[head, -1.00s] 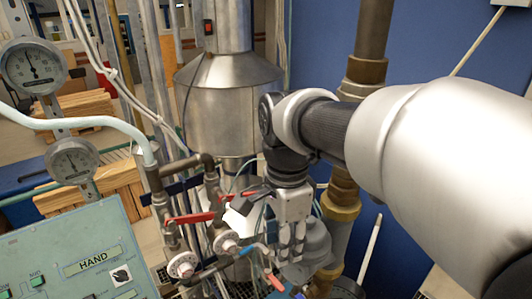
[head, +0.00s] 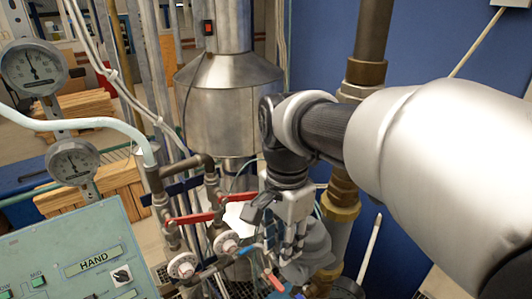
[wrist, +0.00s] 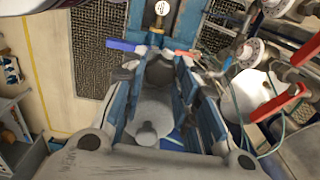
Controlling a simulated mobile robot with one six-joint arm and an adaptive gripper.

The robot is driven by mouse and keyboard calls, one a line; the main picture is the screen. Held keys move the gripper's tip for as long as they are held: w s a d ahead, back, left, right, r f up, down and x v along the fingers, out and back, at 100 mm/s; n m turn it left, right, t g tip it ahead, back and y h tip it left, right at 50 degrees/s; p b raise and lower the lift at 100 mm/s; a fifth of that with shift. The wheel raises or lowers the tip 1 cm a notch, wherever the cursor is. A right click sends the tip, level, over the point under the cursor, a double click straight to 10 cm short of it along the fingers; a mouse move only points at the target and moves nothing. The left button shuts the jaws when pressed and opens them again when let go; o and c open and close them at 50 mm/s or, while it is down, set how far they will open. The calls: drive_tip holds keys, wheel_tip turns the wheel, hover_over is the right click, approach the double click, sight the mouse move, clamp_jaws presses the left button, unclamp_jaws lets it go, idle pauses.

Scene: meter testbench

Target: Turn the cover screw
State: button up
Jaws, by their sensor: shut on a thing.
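My gripper (head: 290,250) points down at a grey rounded metal housing (head: 316,250), low in the middle of the head view. In the wrist view its two fingers (wrist: 160,75) reach forward on either side of a grey round part. They are shut on a small dark grey piece, which I take to be the cover screw (wrist: 160,68). The fingers hide most of it, so its outline and seating are unclear. A grey knob-like piece (wrist: 147,133) shows closer to the gripper's palm. In the head view the screw is hidden behind the fingers.
Pipes with red-handled valves (head: 190,218) and round white dials (head: 226,242) stand close left of the gripper. A brass-jointed vertical pipe (head: 343,195) is close on the right. A green control panel (head: 75,255) is at lower left, below two gauges (head: 35,67).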

drive_tip(key=o, duration=1.1)
drive_tip(key=shift+c, duration=0.2)
drive_tip(key=shift+r, duration=0.1)
wheel_tip(320, 180, up, 12)
